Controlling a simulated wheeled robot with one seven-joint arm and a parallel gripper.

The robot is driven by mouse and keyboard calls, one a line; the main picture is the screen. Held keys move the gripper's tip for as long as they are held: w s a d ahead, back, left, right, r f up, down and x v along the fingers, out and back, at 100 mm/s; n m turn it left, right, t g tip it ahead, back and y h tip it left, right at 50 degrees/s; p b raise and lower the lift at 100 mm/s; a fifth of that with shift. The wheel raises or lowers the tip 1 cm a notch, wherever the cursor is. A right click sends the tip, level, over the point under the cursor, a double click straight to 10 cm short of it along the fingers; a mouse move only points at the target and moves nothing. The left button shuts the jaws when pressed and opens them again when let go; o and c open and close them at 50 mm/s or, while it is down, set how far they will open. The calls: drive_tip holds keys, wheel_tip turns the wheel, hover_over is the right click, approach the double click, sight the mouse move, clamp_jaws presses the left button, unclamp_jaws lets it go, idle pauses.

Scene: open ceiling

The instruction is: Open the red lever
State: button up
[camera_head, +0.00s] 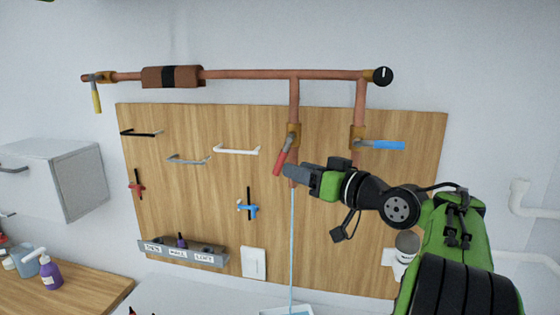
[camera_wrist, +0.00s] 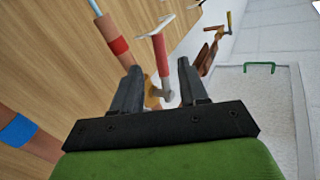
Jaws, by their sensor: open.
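The red lever (camera_head: 284,161) hangs angled down and left from a brass valve (camera_head: 293,134) on the middle copper branch pipe. In the wrist view the red lever (camera_wrist: 162,58) shows between my two fingers, with its pale hub at the lower end. My gripper (camera_head: 291,171) is open, with its fingertips beside the lever; it also shows at the bottom of the wrist view (camera_wrist: 158,68). One finger lies on each side of the lever in the picture. Whether either finger touches it cannot be told. The gripper partly hides the pipe below the valve.
A blue lever (camera_head: 380,145) sticks out right from the neighbouring valve. A yellow lever (camera_head: 97,101) hangs at the far left pipe end. A wooden board (camera_head: 215,125) carries several handles, including a white one (camera_head: 237,150). A grey tray (camera_head: 183,252) is fixed low on the board.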

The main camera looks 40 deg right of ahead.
sight(280, 164)
drive_tip(key=w, duration=0.4)
drive_tip(key=w+a+p, duration=0.1)
drive_tip(key=w, duration=0.1)
drive_tip(key=shift+w+a, duration=0.1)
drive_tip(key=shift+w, duration=0.25)
clamp_jaws()
